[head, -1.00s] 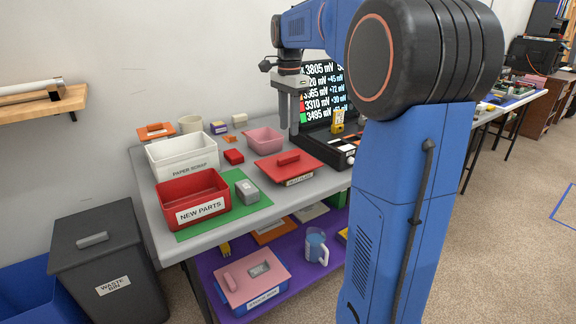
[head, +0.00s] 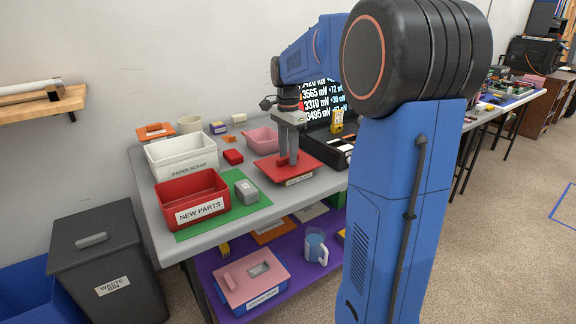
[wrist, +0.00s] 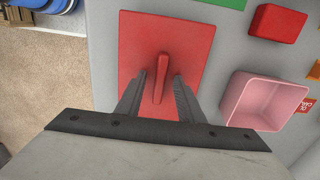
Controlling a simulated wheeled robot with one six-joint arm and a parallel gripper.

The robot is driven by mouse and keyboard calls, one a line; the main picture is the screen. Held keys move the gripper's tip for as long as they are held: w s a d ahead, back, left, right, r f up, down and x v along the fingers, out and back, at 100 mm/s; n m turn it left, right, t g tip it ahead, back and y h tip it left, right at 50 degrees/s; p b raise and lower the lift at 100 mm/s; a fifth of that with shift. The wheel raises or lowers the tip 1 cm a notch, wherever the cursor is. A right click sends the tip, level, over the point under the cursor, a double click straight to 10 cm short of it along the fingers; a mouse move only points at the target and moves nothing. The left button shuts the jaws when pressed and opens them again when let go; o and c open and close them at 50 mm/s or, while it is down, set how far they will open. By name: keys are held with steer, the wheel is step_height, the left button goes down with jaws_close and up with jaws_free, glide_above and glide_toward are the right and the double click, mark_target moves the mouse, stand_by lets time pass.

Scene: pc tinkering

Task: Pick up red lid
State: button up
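The red lid (head: 270,166) lies on the grey table, a flat square plate with a raised bar handle. It also shows in the wrist view (wrist: 186,38), with its handle (wrist: 161,80) standing between my fingers. My gripper (head: 288,162) points down over the lid, its fingertips low by the handle. In the wrist view my gripper (wrist: 160,95) is open, with a finger on each side of the handle and a gap visible on both sides. Whether the fingertips touch the plate cannot be told.
A pink bin (head: 262,139) stands close behind the lid. A small red block (head: 233,157) lies to its left, and a grey box (head: 247,191) and red bin (head: 168,190) stand farther left. A black case (head: 326,150) stands to the right.

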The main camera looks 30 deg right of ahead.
jaws_close()
